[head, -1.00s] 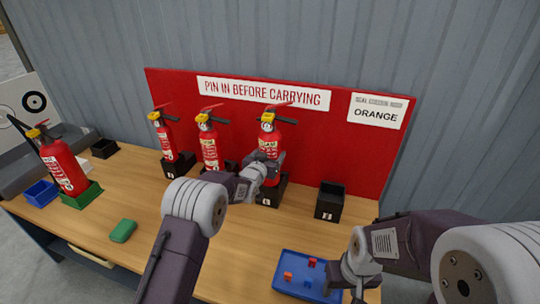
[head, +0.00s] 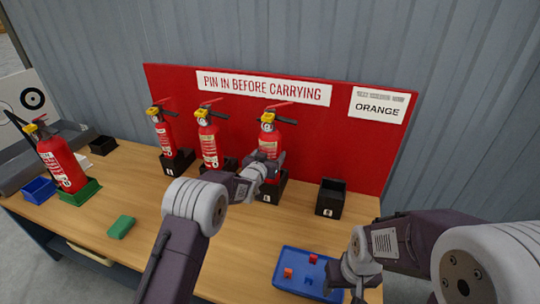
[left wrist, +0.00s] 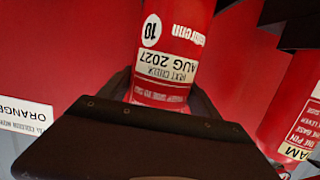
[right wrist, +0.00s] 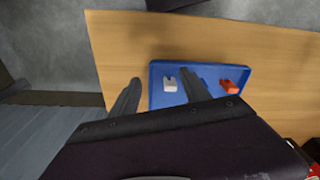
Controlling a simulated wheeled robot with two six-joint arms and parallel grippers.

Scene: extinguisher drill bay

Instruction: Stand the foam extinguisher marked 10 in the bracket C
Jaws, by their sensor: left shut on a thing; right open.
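The foam extinguisher marked 10 (head: 268,140) is red with a yellow tag at its neck. It is upright at the third black bracket along the red board (head: 271,190); its lower part is behind my gripper. The left wrist view shows its 10 and AUG 2027 labels upside down (left wrist: 165,60). My left gripper (head: 265,172) is shut around its body. The bracket letters are too small to read in the head view. My right gripper (right wrist: 162,77) is open and empty above the blue tray (right wrist: 155,99).
Two more extinguishers (head: 164,132) (head: 208,138) stand in brackets to the left. An empty black bracket (head: 330,199) is at right. Another extinguisher (head: 62,162) stands in a green holder (head: 88,190) at far left. A green block (head: 121,227) lies on the open tabletop.

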